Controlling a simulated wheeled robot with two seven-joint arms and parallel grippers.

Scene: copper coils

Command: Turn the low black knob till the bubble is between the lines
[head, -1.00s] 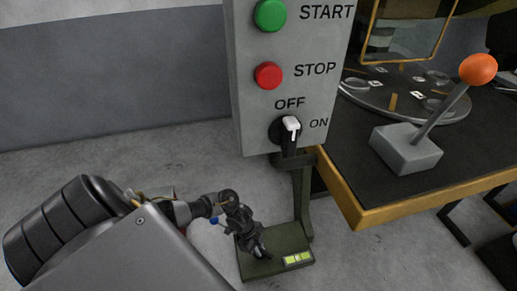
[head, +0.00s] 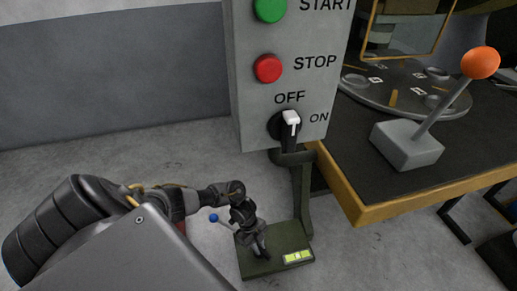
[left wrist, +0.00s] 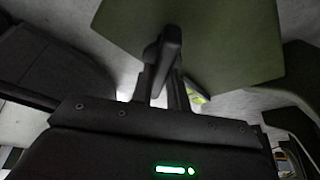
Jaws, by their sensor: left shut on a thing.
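The stand's green base plate (head: 276,266) lies on the floor below the grey control box. A yellow-green bubble level (head: 298,257) sits at its front right corner. It is too small to read surely where the bubble stands between the lines. My left gripper (head: 262,252) points down at the plate's left part and is shut on the low black knob. In the left wrist view, the black knob (left wrist: 171,48) shows at the fingertips (left wrist: 162,75), against the green plate (left wrist: 225,45). In the head view the fingers mostly hide the knob. My right gripper is not in view.
The control box (head: 255,98) above carries green and red buttons and an OFF/ON switch (head: 290,124). A blue ball on a rod (head: 214,218) is left of my gripper. A yellow-edged table (head: 400,205) with an orange-topped lever (head: 480,62) stands right.

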